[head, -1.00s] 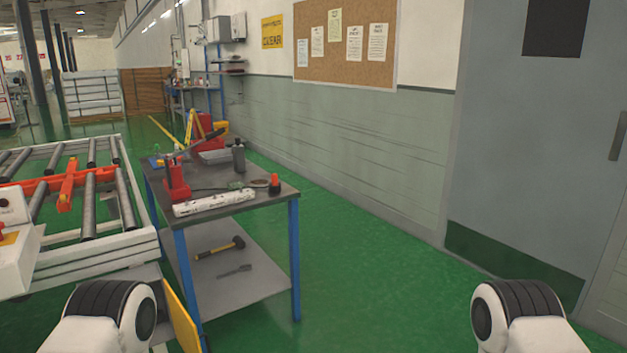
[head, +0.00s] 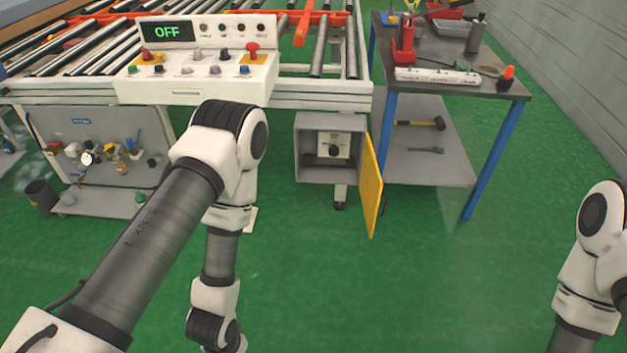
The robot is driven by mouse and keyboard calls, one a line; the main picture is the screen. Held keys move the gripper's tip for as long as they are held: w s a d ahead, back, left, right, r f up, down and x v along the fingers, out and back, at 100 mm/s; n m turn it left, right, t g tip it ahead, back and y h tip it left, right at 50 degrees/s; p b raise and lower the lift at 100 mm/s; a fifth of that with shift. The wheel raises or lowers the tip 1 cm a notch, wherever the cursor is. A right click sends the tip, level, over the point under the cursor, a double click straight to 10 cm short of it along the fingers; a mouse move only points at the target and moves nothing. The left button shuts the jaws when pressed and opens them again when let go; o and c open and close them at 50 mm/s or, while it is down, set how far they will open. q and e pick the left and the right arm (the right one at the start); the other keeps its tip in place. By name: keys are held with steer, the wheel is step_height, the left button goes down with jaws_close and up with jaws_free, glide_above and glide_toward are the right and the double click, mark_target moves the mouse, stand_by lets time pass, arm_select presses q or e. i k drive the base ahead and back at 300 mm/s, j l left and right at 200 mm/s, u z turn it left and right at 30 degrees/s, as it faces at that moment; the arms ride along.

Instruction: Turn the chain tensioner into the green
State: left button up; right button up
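A grey box (head: 302,160) hangs under the roller conveyor, with its yellow door (head: 371,187) swung open to the right. Inside is a pale plate with a dark round knob (head: 333,151), which looks like the chain tensioner. A small greenish marking shows above the knob, but it is too small to read. My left arm reaches down left of the box, and its gripper is below the picture. My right arm stands at the right edge, and its gripper is also out of view.
A white control panel (head: 190,93) with an OFF display (head: 167,32) and several knobs and levers sits above and left. A workbench (head: 455,75) with blue legs stands right of the yellow door. The green floor (head: 420,290) in front is clear.

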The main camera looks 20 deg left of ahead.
mark_target(333, 150)
steer(key=i+l+u, duration=0.5)
steer(key=u, duration=0.2)
steer(key=i+l+u, duration=0.2)
steer(key=l+u, duration=0.15)
steer(key=i+l+u, duration=0.1)
steer(key=l+u, duration=0.25)
steer(key=l, duration=0.15)
steer(key=k+l, duration=0.1)
steer(key=l, duration=0.95)
steer(key=k+l+u, duration=0.1)
steer(key=l, duration=0.4)
